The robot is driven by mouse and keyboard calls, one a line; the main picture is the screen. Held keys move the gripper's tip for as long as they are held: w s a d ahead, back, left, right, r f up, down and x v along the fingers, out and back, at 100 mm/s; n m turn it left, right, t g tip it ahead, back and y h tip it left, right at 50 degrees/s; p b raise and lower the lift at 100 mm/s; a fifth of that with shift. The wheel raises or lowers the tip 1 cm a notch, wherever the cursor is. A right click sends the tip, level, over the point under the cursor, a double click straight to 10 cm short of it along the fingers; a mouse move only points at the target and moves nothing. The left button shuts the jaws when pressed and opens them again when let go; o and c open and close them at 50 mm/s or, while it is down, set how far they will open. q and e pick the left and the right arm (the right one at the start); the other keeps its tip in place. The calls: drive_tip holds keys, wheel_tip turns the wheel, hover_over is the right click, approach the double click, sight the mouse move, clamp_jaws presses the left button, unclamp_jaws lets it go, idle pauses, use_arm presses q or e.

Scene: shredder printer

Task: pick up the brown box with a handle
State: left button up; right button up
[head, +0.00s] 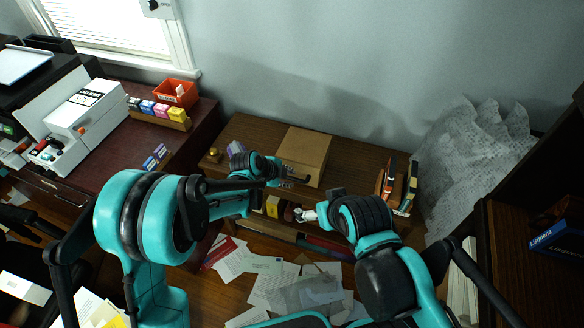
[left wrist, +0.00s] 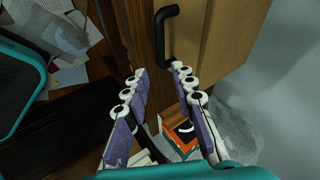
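The brown box (head: 303,153) sits on top of the low wooden cabinet against the wall. It also fills the upper right of the left wrist view (left wrist: 222,45), where its black handle (left wrist: 163,30) sticks out from its face. My left gripper (head: 288,180) is at the box's front left side. In the left wrist view its fingers (left wrist: 158,75) are apart with nothing held between them, and the handle lies just beyond the fingertips. My right gripper (head: 307,214) is lower, in front of the cabinet's shelf; its fingers are mostly hidden by its arm.
The wooden cabinet (head: 245,130) has books (head: 388,180) at its right end and a small brass object (head: 213,155) at its left. Loose papers (head: 300,285) cover the floor. A desk with a printer (head: 85,115) and ink boxes stands left. Crumpled paper (head: 470,160) is piled right.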

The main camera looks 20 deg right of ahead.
sight(298, 180)
use_arm(q)
drive_tip(key=b+x, duration=0.3)
drive_tip(key=x, duration=0.5)
drive_tip(key=shift+w+f, duration=0.1)
drive_tip(key=shift+w, duration=0.1)
drive_tip(key=shift+c, duration=0.6)
clamp_jaws()
